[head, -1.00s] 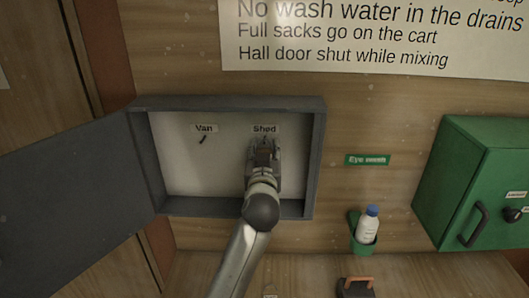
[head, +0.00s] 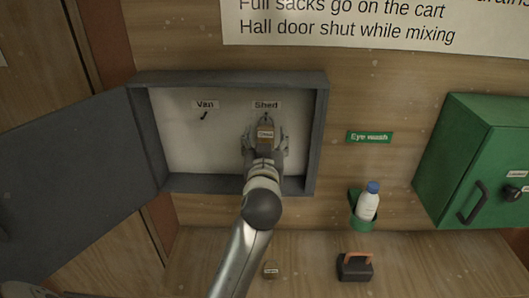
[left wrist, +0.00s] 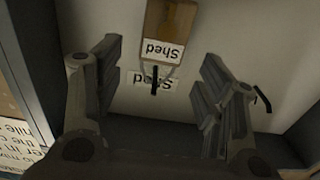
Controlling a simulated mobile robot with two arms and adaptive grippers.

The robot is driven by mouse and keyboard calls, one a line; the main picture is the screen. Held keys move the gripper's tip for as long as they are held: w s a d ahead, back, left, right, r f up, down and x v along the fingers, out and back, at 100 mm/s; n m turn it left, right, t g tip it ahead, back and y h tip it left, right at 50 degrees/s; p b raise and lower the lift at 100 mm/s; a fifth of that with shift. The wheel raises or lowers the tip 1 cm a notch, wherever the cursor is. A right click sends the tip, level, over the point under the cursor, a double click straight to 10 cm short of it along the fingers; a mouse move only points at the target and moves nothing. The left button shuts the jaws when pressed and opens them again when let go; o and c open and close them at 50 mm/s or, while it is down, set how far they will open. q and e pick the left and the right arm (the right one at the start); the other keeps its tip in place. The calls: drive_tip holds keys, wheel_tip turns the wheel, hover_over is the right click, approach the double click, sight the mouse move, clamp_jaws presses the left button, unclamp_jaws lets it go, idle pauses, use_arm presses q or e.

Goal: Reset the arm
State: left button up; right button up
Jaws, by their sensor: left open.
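The open grey key box (head: 316,140) hangs on the wall, with a "Van" label (head: 205,104) and a "Shed" label (head: 266,105) on its white back panel. A wooden tag marked "Shed" (head: 265,134) hangs below the Shed hook; the tag (left wrist: 172,22) also shows in the left wrist view, with its cord at the dark hook (left wrist: 155,82). My left gripper (head: 265,146) is open and empty in front of the tag, its fingers apart on either side and not gripping it. My right gripper is not in view.
The box door (head: 75,185) stands open to the left. To the right are an eye-wash bottle (head: 367,201) in a green holder and a green cabinet (head: 455,160).

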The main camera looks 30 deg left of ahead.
use_arm(q)
drive_tip(key=v, duration=0.7)
drive_tip(key=s+d+f+m+g+h, duration=0.1)
drive_tip(key=s+f+m+g+h, duration=0.2)
drive_tip(key=f, duration=0.6)
drive_tip(key=s+f+g+h, duration=0.1)
drive_tip(key=s+f+g, duration=0.2)
drive_tip(key=s+f, duration=0.5)
drive_tip(key=s+d+f+m+g+h, duration=0.2)
drive_tip(key=s+f+g, duration=0.2)
drive_tip(key=s+f, duration=0.35)
drive_tip(key=s+d+f+m+g+h, duration=0.25)
drive_tip(key=s+f, duration=0.35)
drive_tip(key=s, duration=0.3)
wheel_tip(320, 180, down, 33)
drive_tip(key=g+b, duration=0.2)
drive_tip(key=b, duration=0.5)
drive_tip(key=s+a+f+b, duration=0.1)
drive_tip(key=s+f+b, duration=0.2)
drive_tip(key=s+f, duration=0.5)
drive_tip(key=s+a+f+b, duration=0.2)
drive_tip(key=s+f, duration=0.7)
drive_tip(key=f, duration=0.5)
drive_tip(key=shift+s+g+y+b, duration=0.25)
drive_tip(key=shift+g+y+b, duration=0.1)
drive_tip(key=shift+b, duration=0.45)
